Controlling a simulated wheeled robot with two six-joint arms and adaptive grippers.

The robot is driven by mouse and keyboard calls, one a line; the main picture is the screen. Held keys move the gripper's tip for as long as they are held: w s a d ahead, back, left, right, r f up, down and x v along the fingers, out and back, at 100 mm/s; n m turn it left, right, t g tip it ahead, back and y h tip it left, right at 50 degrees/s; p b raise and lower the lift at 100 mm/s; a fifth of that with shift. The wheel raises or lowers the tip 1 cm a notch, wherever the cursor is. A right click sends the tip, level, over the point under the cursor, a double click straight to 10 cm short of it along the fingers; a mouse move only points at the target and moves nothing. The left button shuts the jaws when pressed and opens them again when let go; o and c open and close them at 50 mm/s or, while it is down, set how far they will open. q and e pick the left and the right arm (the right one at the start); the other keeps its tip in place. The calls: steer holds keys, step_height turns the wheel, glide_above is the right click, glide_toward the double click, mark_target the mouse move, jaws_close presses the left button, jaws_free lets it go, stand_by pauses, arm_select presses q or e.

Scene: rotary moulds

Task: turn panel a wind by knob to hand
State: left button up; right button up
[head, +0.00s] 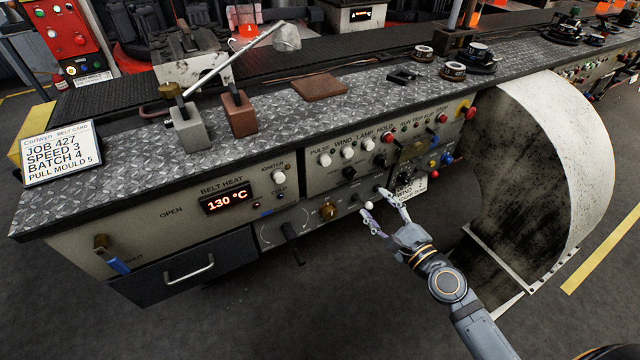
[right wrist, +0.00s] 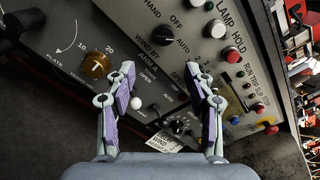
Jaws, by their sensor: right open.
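The black wind by knob (right wrist: 163,35) is on the grey panel in the right wrist view, with HAND, OFF and AUTO printed around it. Its pointer direction is too small to tell. In the head view, a black knob (head: 349,173) sits below the row of white buttons. My right gripper (head: 373,202) is open and empty in front of the lower panel, below and right of that knob. In the right wrist view, the fingers (right wrist: 160,72) are spread, with the knob beyond their tips. My left gripper is not in view.
A white ball knob (head: 369,205) and other black knobs lie close to my fingers. An amber knob (head: 328,211) and a black lever (head: 291,236) are to the left. A white tag (head: 411,188) hangs near the panel's lower edge. A large curved mould (head: 570,150) stands at right.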

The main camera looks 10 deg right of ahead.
mark_target(353, 177)
steer(key=x, duration=0.3)
steer(key=r+p+x, duration=0.1)
steer(key=x, duration=0.3)
steer(key=p+x, duration=0.1)
steer(key=x, duration=0.2)
steer(key=shift+a+r, duration=0.15)
steer(key=shift+a, duration=0.15)
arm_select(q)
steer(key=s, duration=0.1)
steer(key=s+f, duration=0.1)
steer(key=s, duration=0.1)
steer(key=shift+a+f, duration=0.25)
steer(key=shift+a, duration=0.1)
arm_select(e)
steer(key=shift+c, duration=0.4)
jaws_close()
